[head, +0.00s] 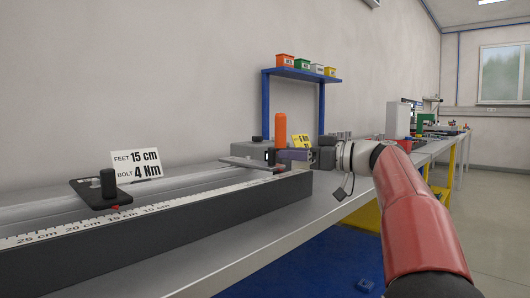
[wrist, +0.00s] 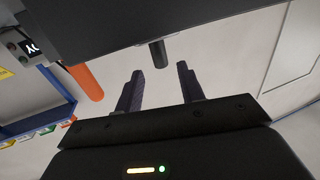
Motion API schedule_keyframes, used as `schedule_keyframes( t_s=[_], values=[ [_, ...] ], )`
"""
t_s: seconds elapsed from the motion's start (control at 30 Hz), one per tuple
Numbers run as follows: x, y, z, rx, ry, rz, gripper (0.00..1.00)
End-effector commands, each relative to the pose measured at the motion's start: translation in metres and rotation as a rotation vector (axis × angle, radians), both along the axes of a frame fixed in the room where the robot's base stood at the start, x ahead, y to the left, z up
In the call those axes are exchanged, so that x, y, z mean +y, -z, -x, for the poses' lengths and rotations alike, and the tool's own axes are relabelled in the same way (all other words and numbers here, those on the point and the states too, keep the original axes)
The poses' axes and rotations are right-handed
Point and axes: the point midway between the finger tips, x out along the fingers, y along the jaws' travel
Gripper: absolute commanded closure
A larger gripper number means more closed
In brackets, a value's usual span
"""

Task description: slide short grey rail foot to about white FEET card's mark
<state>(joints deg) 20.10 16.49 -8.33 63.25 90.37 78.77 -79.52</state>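The white FEET card (head: 135,165) stands behind the rail and reads FEET 15 cm, BOLT 4 Nm. A dark foot plate with a black knob (head: 108,184) sits on the rail in front of it. A flat grey plate (head: 250,163), which looks like the short grey foot, lies near the rail's right end. My gripper (wrist: 160,68) is open and empty, seen in the wrist view. A dark knob (wrist: 157,54) on a dark body shows just beyond and between its fingertips, apart from them. I cannot tell whether this knob belongs to the grey foot.
The rail's front carries a printed centimetre scale (head: 85,228). An orange cylinder (head: 280,130) and a yellow card (head: 300,140) stand behind the rail's right end; the orange cylinder also shows in the wrist view (wrist: 86,82). A blue shelf (head: 300,74) holds small bins. Bare bench top lies along the front.

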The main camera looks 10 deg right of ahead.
Motion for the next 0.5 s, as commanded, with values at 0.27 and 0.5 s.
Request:
schedule_keyframes(
  t_s=[0.27,0.5],
  values=[
    [0.036,-0.001,-0.028,0.001,-0.004,0.0,0.61],
    [0.047,0.0,-0.038,0.002,-0.001,0.0,0.61]
  ],
)
